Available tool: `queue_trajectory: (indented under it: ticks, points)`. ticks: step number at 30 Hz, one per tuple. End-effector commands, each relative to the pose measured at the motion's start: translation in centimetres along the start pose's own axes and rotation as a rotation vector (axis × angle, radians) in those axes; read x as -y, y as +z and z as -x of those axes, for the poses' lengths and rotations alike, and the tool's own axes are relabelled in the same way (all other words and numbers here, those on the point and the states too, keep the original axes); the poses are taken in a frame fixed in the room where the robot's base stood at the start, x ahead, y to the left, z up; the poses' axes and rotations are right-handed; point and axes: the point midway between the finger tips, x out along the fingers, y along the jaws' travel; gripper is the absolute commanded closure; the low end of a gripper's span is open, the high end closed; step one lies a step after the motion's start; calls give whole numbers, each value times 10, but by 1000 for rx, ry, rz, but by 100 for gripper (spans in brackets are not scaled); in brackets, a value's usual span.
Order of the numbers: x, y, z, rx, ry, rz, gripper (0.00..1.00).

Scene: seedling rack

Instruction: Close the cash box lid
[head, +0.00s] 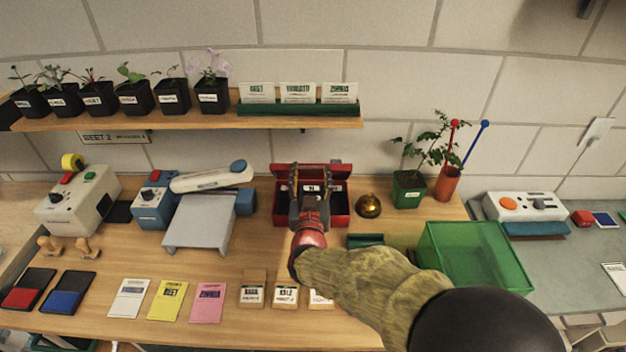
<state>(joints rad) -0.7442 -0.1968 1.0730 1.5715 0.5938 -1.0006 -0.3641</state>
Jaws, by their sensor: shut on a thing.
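The red cash box (340,217) stands open towards the back of the wooden table, below the shelf. Its red lid (341,169) is raised at the back edge, and dark compartments with small white labels show inside. My gripper (312,185) reaches over the box from the front, with its dark fingers in front of the raised lid. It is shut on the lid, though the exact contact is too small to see. My gripper and wrist hide the middle of the box.
A brass bell (368,205) stands just right of the box. A grey stand (196,232) is to its left, and a green bin (470,258) to the right. Seed packets and small labelled blocks lie in front. The plant shelf (190,119) hangs above and behind.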

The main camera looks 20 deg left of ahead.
Motion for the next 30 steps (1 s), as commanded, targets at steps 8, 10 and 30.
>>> queue_trajectory:
  ticks: [8,10,30]
  points:
    - [0,40,28,16,-2,6,93]
    - [0,48,33,19,-2,6,93]
    - [-1,80,49,20,0,6,93]
